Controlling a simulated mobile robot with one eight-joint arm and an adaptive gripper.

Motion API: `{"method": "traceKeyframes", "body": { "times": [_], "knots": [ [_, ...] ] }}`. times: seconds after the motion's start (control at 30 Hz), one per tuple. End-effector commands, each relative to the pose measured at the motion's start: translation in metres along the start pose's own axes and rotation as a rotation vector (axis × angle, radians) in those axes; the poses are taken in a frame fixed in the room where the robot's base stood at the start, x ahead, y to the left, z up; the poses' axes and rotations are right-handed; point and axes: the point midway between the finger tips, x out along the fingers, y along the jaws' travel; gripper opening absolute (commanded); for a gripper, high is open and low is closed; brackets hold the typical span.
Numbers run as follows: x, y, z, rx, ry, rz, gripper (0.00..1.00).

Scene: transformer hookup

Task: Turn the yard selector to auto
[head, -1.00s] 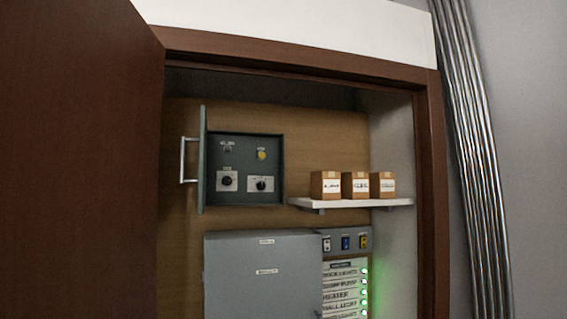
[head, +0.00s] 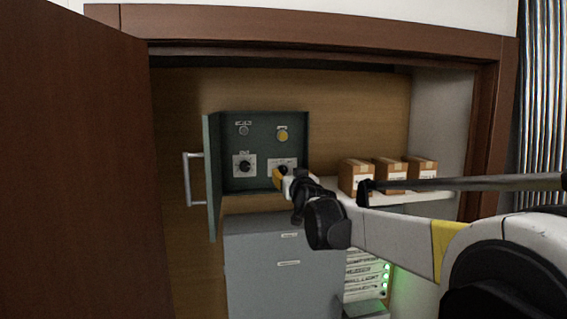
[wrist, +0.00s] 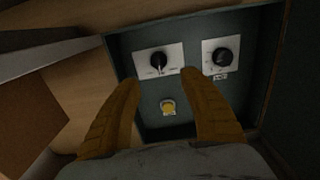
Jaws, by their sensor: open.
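A dark green control box (head: 265,115) holds two black selector knobs on white plates in its lower row. The left selector (head: 244,166) shows fully. The right selector (head: 283,168) is partly hidden by my gripper (head: 279,177). Their labels are too small to read, so I cannot tell which is the yard selector. The wrist view is turned over: the knob under the yellow button, the head view's right selector, is at upper left (wrist: 158,61), and the other knob is at upper right (wrist: 221,58). My open, empty gripper (wrist: 160,78) has its fingertips either side of the line to the first knob; contact is unclear.
A yellow button (head: 283,135) sits above the right selector. The box's door (head: 212,180) stands open at left. Several small cartons (head: 390,174) stand on a white shelf at right. A grey cabinet (head: 275,270) lies below. A brown door (head: 75,160) stands at far left.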

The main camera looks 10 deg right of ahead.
Motion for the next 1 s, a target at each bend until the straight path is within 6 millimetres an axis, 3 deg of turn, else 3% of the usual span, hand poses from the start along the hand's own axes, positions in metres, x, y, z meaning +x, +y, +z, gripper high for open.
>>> {"method": "traceKeyframes", "body": {
  "times": [0.2, 0.4, 0.8, 0.97, 1.0],
  "knots": [
    [0.045, 0.000, -0.002, -0.001, -0.001, 0.000, 0.50],
    [0.071, 0.000, -0.002, 0.000, -0.001, 0.000, 0.50],
    [0.079, 0.000, 0.000, 0.000, -0.002, 0.000, 0.50],
    [0.079, 0.000, 0.000, 0.000, -0.002, 0.000, 0.03],
    [0.079, 0.000, 0.000, 0.000, -0.002, 0.000, 0.00]
  ]
}}
